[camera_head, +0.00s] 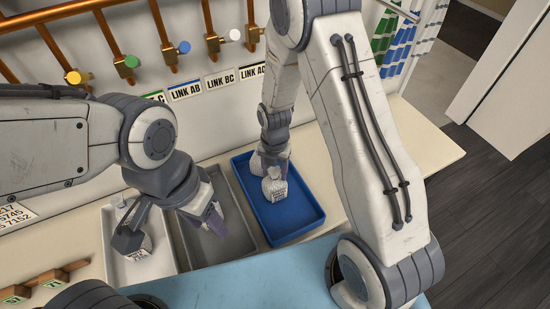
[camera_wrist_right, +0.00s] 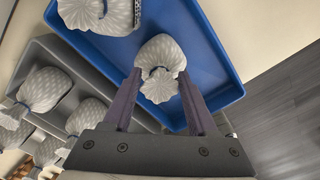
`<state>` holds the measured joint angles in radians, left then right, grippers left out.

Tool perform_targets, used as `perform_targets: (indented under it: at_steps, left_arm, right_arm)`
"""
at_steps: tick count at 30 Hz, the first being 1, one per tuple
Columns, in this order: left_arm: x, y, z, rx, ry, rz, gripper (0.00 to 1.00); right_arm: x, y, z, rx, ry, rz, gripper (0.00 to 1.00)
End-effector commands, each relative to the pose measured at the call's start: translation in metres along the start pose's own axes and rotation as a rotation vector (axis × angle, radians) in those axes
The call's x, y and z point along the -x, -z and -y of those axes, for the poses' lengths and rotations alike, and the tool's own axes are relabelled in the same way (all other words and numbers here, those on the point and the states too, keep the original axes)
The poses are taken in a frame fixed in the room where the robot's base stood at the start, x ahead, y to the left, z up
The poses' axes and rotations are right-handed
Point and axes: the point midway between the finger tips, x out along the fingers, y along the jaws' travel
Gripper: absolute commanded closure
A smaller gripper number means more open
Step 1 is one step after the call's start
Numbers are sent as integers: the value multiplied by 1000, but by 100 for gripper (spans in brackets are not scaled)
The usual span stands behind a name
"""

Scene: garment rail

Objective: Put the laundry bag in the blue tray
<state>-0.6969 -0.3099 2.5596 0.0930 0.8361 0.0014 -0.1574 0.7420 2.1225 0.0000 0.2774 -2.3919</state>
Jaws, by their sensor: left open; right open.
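The blue tray (camera_head: 305,213) stands right of a grey tray and also shows in the right wrist view (camera_wrist_right: 205,50). Two pale patterned laundry bags sit in it in the right wrist view: one bag (camera_wrist_right: 162,58) with a blue tie, and another bag (camera_wrist_right: 98,12) at the upper left. In the head view a labelled bag (camera_head: 274,184) shows in the tray. My right gripper (camera_wrist_right: 158,90) is open, its fingers on either side of the tied bag's neck. My left gripper (camera_head: 212,216) is open over the grey tray, clear of the blue tray.
The grey tray (camera_head: 230,240) lies between the blue tray and a white tray (camera_head: 155,262) holding a bag (camera_head: 132,240). Several bags show at the left in the right wrist view. A pipe rail with coloured knobs (camera_head: 125,61) runs along the wall. The blue tray's near end is bare.

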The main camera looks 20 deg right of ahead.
Motion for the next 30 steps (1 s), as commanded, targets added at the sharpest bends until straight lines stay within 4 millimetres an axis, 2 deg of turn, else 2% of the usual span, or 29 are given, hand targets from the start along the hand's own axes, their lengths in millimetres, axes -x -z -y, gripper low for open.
perform_targets:
  at_steps: [12, 20, 23, 25, 30]
  left_arm:
    - [-17, -1, 1, -1, 0, 0, 50]
    - [-20, -1, 2, -1, 0, 0, 50]
    - [-20, -1, 1, -1, 0, 0, 50]
    - [-20, -1, 1, -1, 0, 0, 50]
    - [-20, -1, 1, -1, 0, 0, 50]
  right_arm:
    - [81, -1, -1, 0, -5, 6, 42]
    - [109, 1, -1, -10, -2, 2, 42]
    - [118, 12, -3, -80, -5, 2, 42]
    - [128, 26, -6, -184, -12, 2, 42]
    - [156, 79, -7, -571, -29, -9, 42]
